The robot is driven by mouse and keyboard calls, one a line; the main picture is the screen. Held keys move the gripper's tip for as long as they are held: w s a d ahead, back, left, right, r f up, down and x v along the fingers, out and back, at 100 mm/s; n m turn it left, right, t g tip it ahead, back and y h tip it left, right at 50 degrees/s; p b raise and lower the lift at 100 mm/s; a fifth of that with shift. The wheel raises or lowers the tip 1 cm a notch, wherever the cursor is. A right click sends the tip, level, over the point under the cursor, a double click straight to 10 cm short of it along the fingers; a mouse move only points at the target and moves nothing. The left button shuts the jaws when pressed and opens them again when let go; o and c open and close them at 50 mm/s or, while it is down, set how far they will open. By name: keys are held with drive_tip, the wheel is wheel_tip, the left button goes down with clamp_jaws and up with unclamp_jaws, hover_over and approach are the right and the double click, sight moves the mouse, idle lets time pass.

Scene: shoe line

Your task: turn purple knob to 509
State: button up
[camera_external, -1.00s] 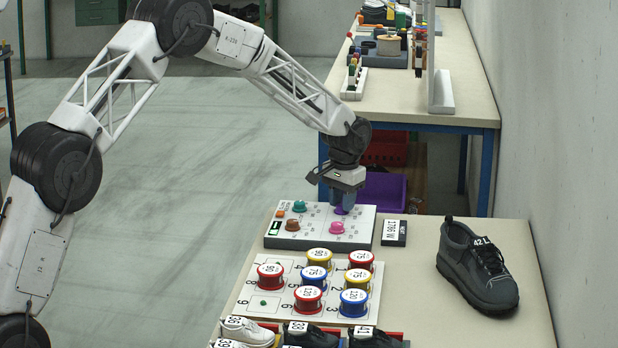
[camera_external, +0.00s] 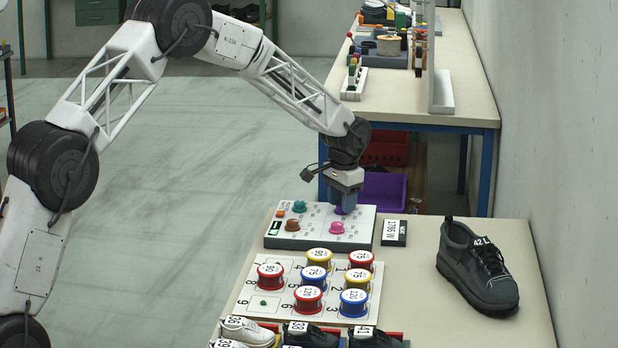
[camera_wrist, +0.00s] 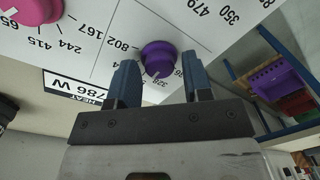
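The purple knob (camera_wrist: 158,57) sits on a white panel (camera_wrist: 85,32) with printed numbers around it. No 509 is readable. My gripper (camera_wrist: 160,66) is open, with one blue finger on each side of the knob and small gaps showing. In the external view my gripper (camera_external: 346,196) points down over the panel's back right part and mostly hides the purple knob (camera_external: 341,210).
A pink knob (camera_external: 337,228), a brown knob (camera_external: 292,225), a green knob (camera_external: 300,206) and an orange button (camera_external: 280,213) share the panel. A label block (camera_external: 394,233) stands right of it. A dark shoe (camera_external: 477,268) stands at right.

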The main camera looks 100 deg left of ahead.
drive_tip(key=shift+o, duration=0.8)
drive_tip(key=shift+r, duration=0.1)
drive_tip(key=shift+w+d+r, duration=0.1)
drive_tip(key=shift+r, duration=1.8)
drive_tip(key=shift+w+d+r, duration=0.1)
drive_tip(key=shift+r, duration=1.8)
